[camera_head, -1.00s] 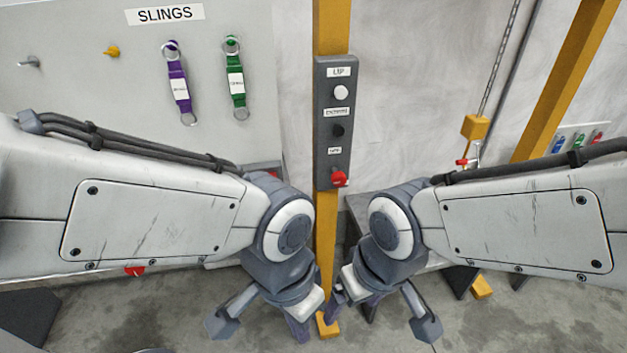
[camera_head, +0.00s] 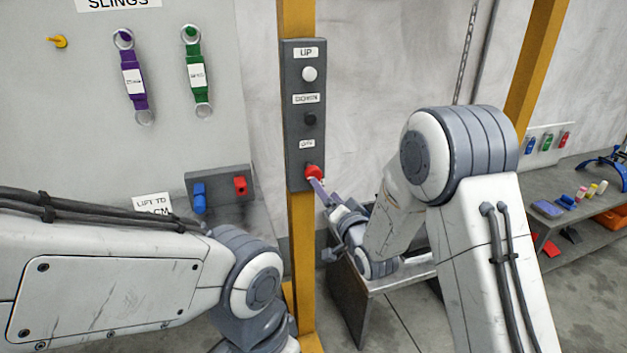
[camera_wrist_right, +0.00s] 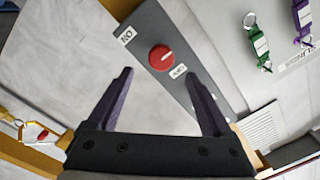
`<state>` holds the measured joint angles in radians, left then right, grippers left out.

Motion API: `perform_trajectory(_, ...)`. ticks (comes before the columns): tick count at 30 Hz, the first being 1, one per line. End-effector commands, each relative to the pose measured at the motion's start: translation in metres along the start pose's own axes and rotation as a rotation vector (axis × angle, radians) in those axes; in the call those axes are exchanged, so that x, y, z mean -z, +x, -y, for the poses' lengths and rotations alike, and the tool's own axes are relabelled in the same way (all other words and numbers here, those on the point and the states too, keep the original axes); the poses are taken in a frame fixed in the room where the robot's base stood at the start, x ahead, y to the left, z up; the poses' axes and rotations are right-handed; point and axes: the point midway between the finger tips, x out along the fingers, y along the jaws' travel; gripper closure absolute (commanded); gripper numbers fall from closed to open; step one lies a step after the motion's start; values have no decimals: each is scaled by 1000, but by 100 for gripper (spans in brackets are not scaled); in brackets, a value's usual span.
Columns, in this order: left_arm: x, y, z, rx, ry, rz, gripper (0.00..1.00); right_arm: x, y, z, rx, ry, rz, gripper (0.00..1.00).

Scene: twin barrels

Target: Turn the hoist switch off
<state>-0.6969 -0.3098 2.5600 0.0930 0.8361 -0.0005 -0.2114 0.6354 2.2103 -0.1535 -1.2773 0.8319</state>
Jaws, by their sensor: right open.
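The hoist control panel (camera_head: 305,140) is a dark grey box on a yellow post, with a white UP button (camera_head: 309,74), a black DOWN button (camera_head: 309,119) and a red switch (camera_head: 314,171) at the bottom. In the right wrist view the red switch (camera_wrist_right: 162,57) is a round knob with a pale mark, between two small white labels. My right gripper (camera_head: 318,187) is just below and right of the switch; its open fingers (camera_wrist_right: 161,78) point at the panel, with the knob beyond and between their tips. No grip on it shows. My left gripper is out of the frame.
A board with a purple sling (camera_head: 134,80) and a green sling (camera_head: 197,75) hangs to the left. Below it is a grey block (camera_head: 220,187) with blue and red parts. A low table (camera_head: 400,275) stands behind my right arm, and a shelf (camera_head: 570,220) at the right.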

Motion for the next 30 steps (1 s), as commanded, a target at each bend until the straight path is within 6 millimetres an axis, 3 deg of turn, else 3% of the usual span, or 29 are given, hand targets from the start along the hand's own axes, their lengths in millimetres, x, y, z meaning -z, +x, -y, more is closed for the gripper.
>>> perform_trajectory(15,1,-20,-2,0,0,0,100,1,83,3,2,-1,-1,16)
perform_trajectory(21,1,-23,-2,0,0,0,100,1,98,2,2,-1,0,16)
perform_trajectory(30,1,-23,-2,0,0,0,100,0,100,2,1,-1,0,16)
